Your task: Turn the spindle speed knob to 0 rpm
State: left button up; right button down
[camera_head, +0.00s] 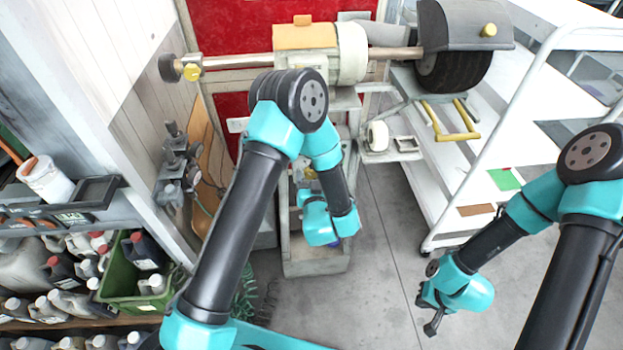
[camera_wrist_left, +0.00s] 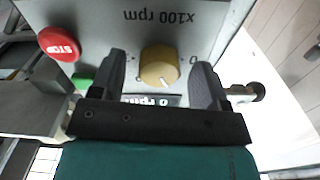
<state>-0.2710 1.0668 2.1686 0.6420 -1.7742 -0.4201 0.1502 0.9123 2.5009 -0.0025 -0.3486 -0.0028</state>
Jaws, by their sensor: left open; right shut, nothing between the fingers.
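The spindle speed knob (camera_wrist_left: 159,67) is a round yellow-tan dial with a white pointer mark, on a grey panel printed "x100 rpm" (camera_wrist_left: 162,15). The pointer aims down and slightly right in the left wrist view. A dark display (camera_wrist_left: 155,100) beside the knob reads "0 rpm", partly covered by my gripper. My left gripper (camera_wrist_left: 165,75) is open, with one finger on each side of the knob; I cannot tell whether they touch it. In the head view my left arm hides the knob and the left gripper's fingers. My right gripper (camera_head: 432,318) is shut and empty, above the floor at right.
A red STOP button (camera_wrist_left: 59,44) and a green button (camera_wrist_left: 82,82) sit left of the knob. The buffing machine (camera_head: 318,50) stands at the back with its shaft and a black wheel (camera_head: 452,70). White shelving (camera_head: 480,180) is at right, bottles and a green crate (camera_head: 125,280) at left.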

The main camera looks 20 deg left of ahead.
pick_arm(q)
jog(key=c, duration=0.9)
jog(key=shift+n, duration=0.5)
jog(key=n, duration=1.1)
jog(key=shift+d, duration=0.2)
jog(key=o, duration=0.9)
jog(key=shift+r, duration=0.1)
